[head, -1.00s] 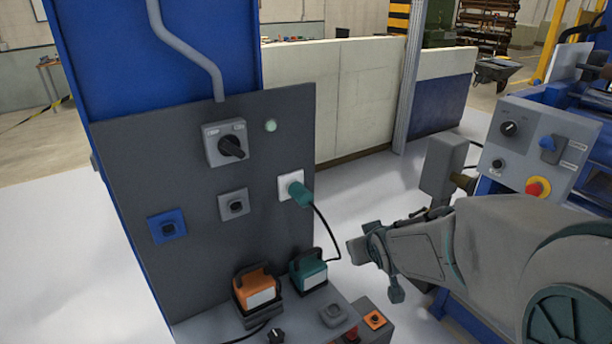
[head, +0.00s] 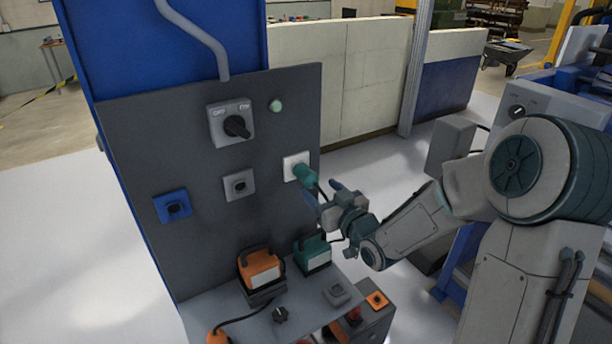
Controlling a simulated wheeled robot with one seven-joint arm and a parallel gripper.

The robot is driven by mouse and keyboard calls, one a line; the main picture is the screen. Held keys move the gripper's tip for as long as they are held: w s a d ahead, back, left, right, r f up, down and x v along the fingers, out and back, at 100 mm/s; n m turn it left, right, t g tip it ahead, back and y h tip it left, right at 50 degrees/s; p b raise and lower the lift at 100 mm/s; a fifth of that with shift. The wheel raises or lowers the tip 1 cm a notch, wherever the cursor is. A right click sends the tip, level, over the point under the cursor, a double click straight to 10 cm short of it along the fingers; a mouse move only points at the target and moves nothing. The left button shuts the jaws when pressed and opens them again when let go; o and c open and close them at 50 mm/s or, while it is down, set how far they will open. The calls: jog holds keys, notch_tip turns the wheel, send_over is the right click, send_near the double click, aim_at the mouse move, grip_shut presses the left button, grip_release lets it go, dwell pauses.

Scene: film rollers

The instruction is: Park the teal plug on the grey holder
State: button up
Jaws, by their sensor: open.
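The teal plug (head: 306,174) sits in the white socket (head: 290,165) on the dark upright panel, with a dark cord hanging from it. A grey square holder (head: 337,293) lies on the bench, its recess showing nothing in it. A similar grey square fitting (head: 239,185) is on the panel left of the white socket; which one counts as the holder I cannot tell. My gripper (head: 324,194) is open and empty, its fingers pointing toward the panel, just right of and below the teal plug. Whether a finger touches the plug or cord I cannot tell.
The teal box (head: 316,257) stands close below my gripper, an orange box (head: 262,269) to its left. A blue socket (head: 172,206) and rotary switch (head: 232,123) are on the panel.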

aim_at(304, 173)
jog(key=shift+w, duration=0.1)
jog(key=b+x, duration=0.1)
jog(key=x, duration=0.6)
jog(key=shift+w+a+f, duration=0.15)
jog(key=shift+w+a, duration=0.4)
jog(key=shift+w, duration=0.2)
jog(key=shift+b, duration=1.05)
jog(key=shift+c, duration=0.3)
jog(key=c, duration=1.2)
jog(key=shift+s, duration=0.1)
jog(key=shift+c, duration=0.2)
jog(key=shift+s+d, duration=0.1)
